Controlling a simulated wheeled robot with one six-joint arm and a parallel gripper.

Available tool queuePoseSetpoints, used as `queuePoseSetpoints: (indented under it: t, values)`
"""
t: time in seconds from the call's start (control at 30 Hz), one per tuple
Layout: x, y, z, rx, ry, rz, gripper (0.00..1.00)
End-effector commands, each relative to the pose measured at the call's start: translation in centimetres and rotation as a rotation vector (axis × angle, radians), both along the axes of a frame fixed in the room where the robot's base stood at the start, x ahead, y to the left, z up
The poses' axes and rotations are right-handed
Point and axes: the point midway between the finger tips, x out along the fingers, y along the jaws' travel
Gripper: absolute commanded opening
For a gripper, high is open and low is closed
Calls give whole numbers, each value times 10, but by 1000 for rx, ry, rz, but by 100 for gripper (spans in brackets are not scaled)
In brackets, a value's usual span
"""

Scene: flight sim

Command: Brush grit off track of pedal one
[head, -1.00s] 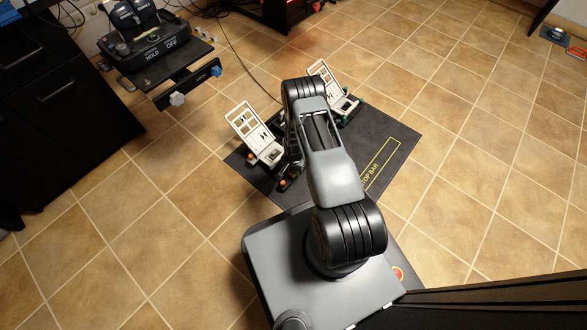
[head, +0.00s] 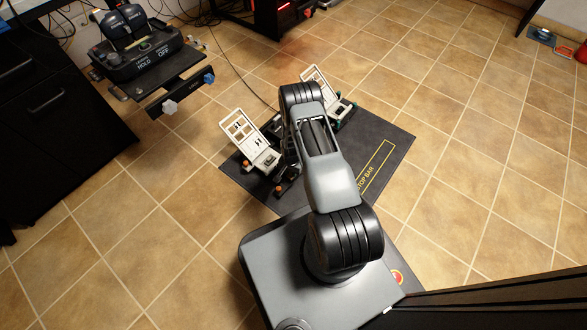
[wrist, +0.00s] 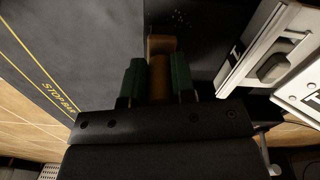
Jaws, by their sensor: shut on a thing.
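In the wrist view my gripper (wrist: 158,82) has its green fingers shut on a brush (wrist: 161,46) with a tan wooden body. Pale grit specks (wrist: 181,18) lie on a dark surface just beyond the brush, apart from it in the picture. A white pedal frame with a dark slot (wrist: 268,62) is to the right of the brush. In the head view there are two white pedals, a left one (head: 243,133) and a right one (head: 316,82). I cannot tell which is pedal one. My arm hides the gripper and brush there.
The pedals stand on a dark mat (head: 385,137) with a yellow-outlined stop bar label (head: 376,165). A throttle unit on a stand (head: 140,62) is at upper left, beside a black cabinet (head: 50,110). A cable (head: 243,78) crosses the floor. Open tile lies to the right.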

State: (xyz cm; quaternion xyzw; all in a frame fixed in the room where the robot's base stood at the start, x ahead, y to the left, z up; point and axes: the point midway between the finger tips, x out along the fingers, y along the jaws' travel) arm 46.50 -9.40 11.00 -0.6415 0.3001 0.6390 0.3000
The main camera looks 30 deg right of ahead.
Motion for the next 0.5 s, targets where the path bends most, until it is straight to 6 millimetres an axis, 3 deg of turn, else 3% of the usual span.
queuePoseSetpoints:
  t: [0.27,0.5]
  values:
    - [-11,19,-1,2,9,-1,1]
    - [-9,17,-1,1,6,-3,1]
